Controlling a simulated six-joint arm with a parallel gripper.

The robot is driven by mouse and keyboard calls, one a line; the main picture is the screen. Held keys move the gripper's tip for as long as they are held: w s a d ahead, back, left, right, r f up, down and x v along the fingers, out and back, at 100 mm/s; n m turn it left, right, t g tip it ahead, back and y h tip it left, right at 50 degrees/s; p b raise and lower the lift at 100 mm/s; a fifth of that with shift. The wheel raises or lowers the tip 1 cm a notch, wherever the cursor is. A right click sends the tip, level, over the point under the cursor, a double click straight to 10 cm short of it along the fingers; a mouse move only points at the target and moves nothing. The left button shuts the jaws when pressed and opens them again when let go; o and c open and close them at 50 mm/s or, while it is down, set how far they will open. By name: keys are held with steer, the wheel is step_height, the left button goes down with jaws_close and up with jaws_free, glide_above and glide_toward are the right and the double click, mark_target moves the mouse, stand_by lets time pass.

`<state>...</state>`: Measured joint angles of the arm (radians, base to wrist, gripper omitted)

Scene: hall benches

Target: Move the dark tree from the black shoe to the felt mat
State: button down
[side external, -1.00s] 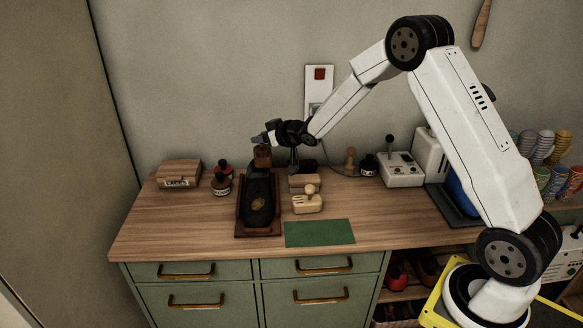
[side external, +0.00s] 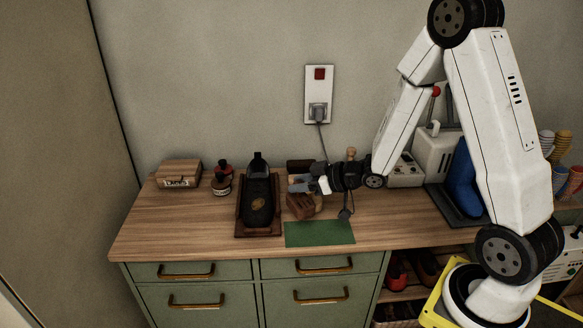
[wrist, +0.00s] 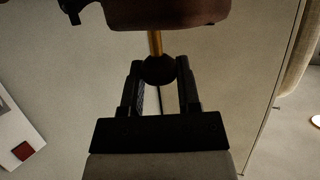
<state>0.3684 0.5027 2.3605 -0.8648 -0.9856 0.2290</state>
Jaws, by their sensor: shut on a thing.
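My gripper (side external: 297,185) is shut on the dark tree (side external: 302,206), right of the shoe and behind the mat. In the wrist view my gripper (wrist: 159,72) grips the dark round knob of the dark tree (wrist: 166,13), with a brass rod leading to its brown body. How high the tree is above the bench is hard to tell. The black shoe (side external: 258,215) stands on a wooden tray (side external: 257,233) to the left. The green felt mat (side external: 320,235) lies bare at the front edge of the bench.
Behind my gripper is a brown block (side external: 298,165); the pale wooden tree there is mostly hidden. Bare bench lies left of the shoe.

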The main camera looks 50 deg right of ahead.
mark_target(303, 198)
steer(key=shift+s, duration=0.2)
steer(key=shift+f, duration=2.2)
steer(key=shift+f, duration=0.15)
steer(key=shift+f, duration=1.65)
steer(key=shift+f, duration=0.1)
steer(key=shift+c, duration=1.6)
jaws_free()
